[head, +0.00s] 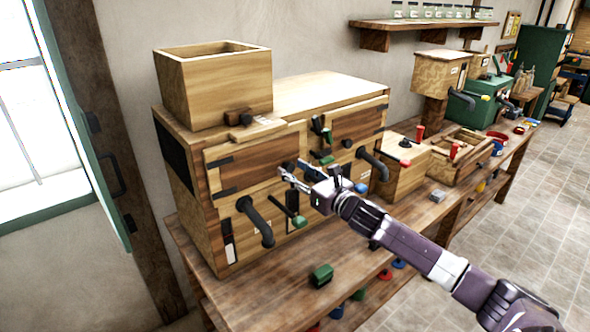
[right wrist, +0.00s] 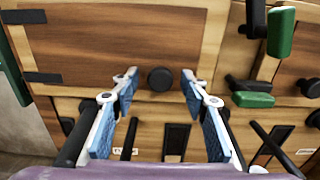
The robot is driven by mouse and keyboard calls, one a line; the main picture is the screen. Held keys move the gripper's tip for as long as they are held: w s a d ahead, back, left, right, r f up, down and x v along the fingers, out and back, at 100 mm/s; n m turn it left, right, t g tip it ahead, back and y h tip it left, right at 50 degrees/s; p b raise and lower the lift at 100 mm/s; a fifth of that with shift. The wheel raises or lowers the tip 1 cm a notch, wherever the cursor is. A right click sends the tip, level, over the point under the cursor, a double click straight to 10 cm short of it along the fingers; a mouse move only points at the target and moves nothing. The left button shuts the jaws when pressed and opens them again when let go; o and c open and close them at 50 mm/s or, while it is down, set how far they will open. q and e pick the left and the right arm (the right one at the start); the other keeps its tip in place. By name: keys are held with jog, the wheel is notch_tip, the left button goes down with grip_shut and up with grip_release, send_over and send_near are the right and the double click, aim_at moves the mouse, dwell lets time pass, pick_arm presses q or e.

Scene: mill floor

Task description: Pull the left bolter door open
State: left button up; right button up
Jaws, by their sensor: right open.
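The bolter is a wooden cabinet (head: 300,95) on the bench. The gripper is open, in front of the door's right side, and I cannot tell whether the fingers reach the knob. In the head view the right gripper (head: 291,171) partly hides the knob area. My left gripper is not in view.
The right door (head: 358,122) has its own knob (right wrist: 311,88). Black levers with green handles (right wrist: 280,32) stand between the doors. Black spouts (head: 256,222) stick out below. A green block (head: 321,275) lies on the bench (head: 255,300). A wooden hopper box (head: 215,85) sits on top.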

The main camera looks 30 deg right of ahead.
grip_shut()
dwell(0.3)
